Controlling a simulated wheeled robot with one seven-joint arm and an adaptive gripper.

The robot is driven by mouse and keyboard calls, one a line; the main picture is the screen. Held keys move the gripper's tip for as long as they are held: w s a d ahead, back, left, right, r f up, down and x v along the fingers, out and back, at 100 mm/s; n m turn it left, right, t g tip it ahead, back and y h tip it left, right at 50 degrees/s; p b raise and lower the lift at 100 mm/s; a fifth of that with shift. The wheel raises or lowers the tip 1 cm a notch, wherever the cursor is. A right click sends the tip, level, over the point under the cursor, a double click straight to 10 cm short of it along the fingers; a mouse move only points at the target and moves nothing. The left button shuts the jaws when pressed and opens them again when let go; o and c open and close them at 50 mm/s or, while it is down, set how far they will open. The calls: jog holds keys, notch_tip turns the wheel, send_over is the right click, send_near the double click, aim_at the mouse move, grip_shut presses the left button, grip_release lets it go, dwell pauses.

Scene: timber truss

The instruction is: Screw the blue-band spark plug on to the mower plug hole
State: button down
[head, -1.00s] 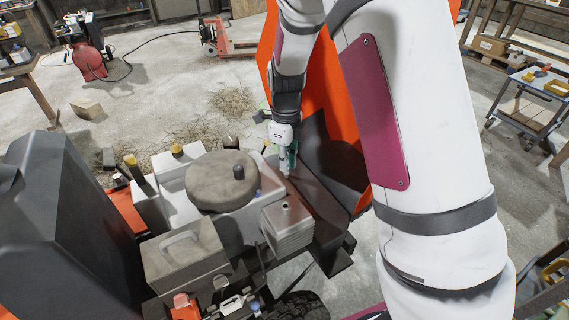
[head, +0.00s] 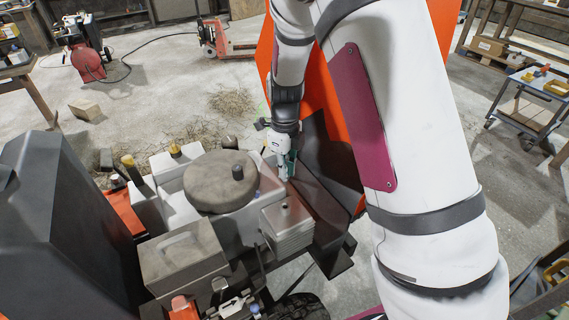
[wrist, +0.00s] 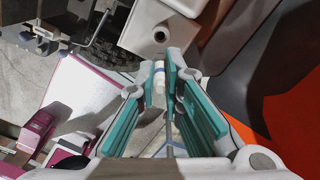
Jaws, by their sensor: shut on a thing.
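My gripper (head: 287,176) points down over the mower engine, just behind the grey finned cylinder block (head: 289,232). In the wrist view its teal-padded fingers (wrist: 157,88) are closed on a small white spark plug (wrist: 158,77), partly hidden between the pads. A bluish tint shows on it, but the band is too small to make out clearly. The mower plug hole (head: 285,206) is a small dark opening on top of the finned block. It also shows in the wrist view (wrist: 160,36), beyond the fingertips. The plug is apart from the hole.
A round grey engine cover (head: 221,182) stands left of the finned block, with a grey box (head: 183,258) in front. A tall orange panel (head: 341,125) rises behind my arm. A black tyre (head: 298,307) is below. Open concrete floor lies beyond the mower.

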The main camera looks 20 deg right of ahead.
jog(key=shift+f+b, duration=2.15)
jog(key=shift+f, duration=2.4)
jog(key=shift+f, duration=0.2)
jog(key=shift+f, duration=0.35)
jog(key=shift+f+b, duration=0.35)
jog(key=shift+f, duration=0.35)
jog(key=c, duration=1.6)
grip_release()
jog(key=shift+c, duration=0.2)
jog(key=shift+r, duration=0.15)
